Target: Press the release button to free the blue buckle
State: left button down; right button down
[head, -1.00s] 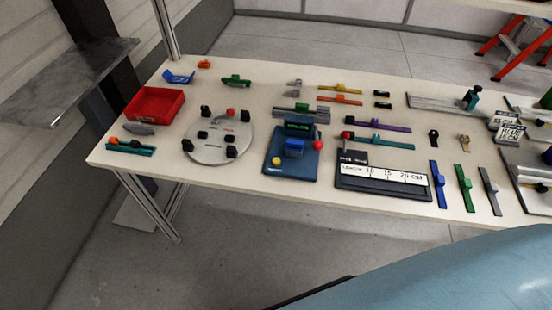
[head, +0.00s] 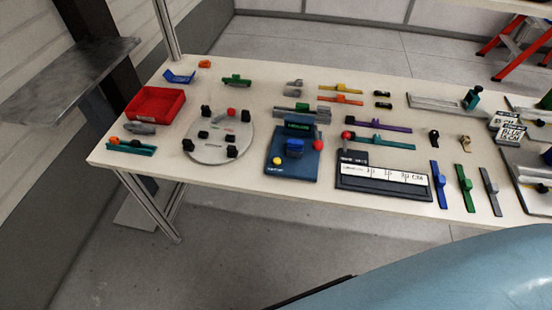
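A blue buckle-like block (head: 296,146) sits in the middle of a dark blue base plate (head: 290,174) on the table. A dark green panel (head: 299,126) stands behind it. A red ball-shaped knob (head: 318,145) is at the plate's right edge, and a yellow button (head: 277,160) is at its left front. I cannot tell from this view which of these is the release button, or whether the blue block is locked. Neither of my grippers is in view.
On the white table (head: 245,185), a round grey plate (head: 205,153) with black blocks stands left of the blue base. A red tray (head: 155,103) is farther left. A black length gauge (head: 383,187) is close on the right. Coloured straps (head: 440,187) lie beyond it.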

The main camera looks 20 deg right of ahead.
aim_at(277, 161)
jog(key=u, duration=1.3)
jog(key=i, duration=0.9)
jog(key=z, duration=2.4)
